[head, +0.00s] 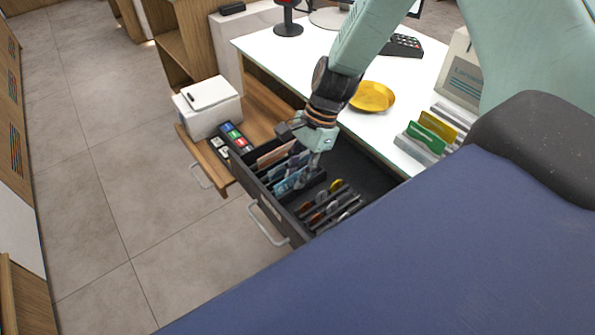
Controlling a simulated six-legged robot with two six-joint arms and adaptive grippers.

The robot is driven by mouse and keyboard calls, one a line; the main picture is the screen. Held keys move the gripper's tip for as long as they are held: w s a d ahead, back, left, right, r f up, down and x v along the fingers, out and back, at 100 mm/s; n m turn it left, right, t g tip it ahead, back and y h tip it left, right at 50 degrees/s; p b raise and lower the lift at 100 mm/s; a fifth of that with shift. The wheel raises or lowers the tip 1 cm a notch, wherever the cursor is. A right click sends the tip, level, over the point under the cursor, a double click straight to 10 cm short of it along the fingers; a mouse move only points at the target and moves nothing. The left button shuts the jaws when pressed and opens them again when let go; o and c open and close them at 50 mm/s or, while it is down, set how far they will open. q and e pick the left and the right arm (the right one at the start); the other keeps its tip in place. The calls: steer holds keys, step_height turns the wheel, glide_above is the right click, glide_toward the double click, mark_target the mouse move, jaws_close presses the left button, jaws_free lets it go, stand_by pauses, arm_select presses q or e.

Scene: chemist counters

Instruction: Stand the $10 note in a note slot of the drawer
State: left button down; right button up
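The open dark drawer (362,168) juts from the white counter. Several banknotes stand in its slots at the left: a brownish note (271,157) farther back, and bluish-purple notes (287,181) nearer. I cannot read their values, so I cannot tell which is the $10 note. My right gripper (308,172) points down into the drawer, with its fingertips close beside the bluish notes. Its fingers are small and partly hidden, so I cannot tell whether they are open, shut or holding a note. My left gripper is not in view.
Coins (335,186) sit in the drawer's nearer compartments. A gold dish (372,97) and a rack with green and yellow packets (431,129) stand on the counter (290,58). A white box (209,106) stands left of the drawer. The floor at left is clear.

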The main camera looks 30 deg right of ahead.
stand_by(0.3)
steer(key=a+r+p+v, duration=0.1)
steer(key=a+p+v, duration=0.2)
steer(key=p+v, duration=0.7)
steer(key=v, duration=0.9)
steer(key=shift+r, duration=0.3)
steer(key=shift+d, duration=0.1)
stand_by(0.4)
steer(key=shift+s, duration=0.2)
stand_by(0.4)
